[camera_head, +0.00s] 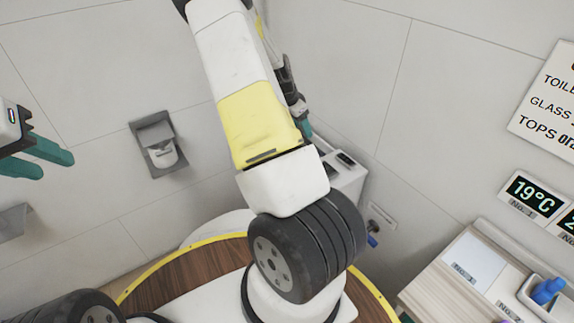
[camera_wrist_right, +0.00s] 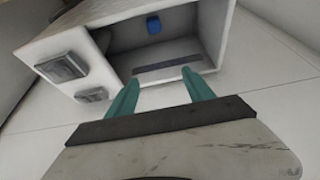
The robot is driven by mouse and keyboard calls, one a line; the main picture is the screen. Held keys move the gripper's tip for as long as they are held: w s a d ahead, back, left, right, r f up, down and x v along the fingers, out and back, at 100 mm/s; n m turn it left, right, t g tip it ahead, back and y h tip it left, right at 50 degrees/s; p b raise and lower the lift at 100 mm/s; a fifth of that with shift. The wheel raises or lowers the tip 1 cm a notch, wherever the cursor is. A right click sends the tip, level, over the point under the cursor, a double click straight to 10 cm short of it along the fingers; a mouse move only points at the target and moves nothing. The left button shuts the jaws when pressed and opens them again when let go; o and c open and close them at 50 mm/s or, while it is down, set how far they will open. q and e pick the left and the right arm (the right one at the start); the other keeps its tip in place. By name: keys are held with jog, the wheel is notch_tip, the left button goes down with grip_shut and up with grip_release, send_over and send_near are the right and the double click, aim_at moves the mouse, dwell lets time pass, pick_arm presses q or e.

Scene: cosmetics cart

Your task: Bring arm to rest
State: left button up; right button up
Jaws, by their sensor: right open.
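My right gripper (camera_wrist_right: 160,80) shows two teal fingers spread apart, with nothing between them, in the wrist view. In the head view the right gripper (camera_head: 304,118) is mostly hidden behind my raised white and yellow right arm (camera_head: 255,115). My left gripper (camera_head: 54,164) is at the left edge of the head view. Its teal fingers stand apart and hold nothing visible.
A white box (camera_wrist_right: 113,50) with an open compartment lies beyond the right fingertips; a blue item (camera_wrist_right: 153,25) is inside. It also shows beside my arm (camera_head: 349,182). A wall dispenser (camera_head: 158,145) hangs left. A shelf unit (camera_head: 440,285) stands lower right.

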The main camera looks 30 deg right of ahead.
jog(key=shift+v, duration=0.85)
jog(key=s+a+r+n+t+y, duration=0.2)
jog(key=s+a+r+n+y, duration=0.15)
jog(key=a+r, duration=0.5)
jog(key=s+a+r+n+t+y, duration=0.1)
jog(key=s+a+r+n+y, duration=0.2)
jog(key=a+r, duration=0.6)
jog(key=s+a+r+n+t, duration=0.1)
jog(key=s+a+r+n, duration=0.4)
jog(key=s, duration=0.3)
jog(key=s+a+r+n+t, duration=0.1)
jog(key=s+a+r+n, duration=0.3)
jog(key=s+a+n, duration=0.2)
jog(key=shift+s+a+r+t, duration=0.4)
jog(key=shift+s+a, duration=0.55)
jog(key=shift+s, duration=0.55)
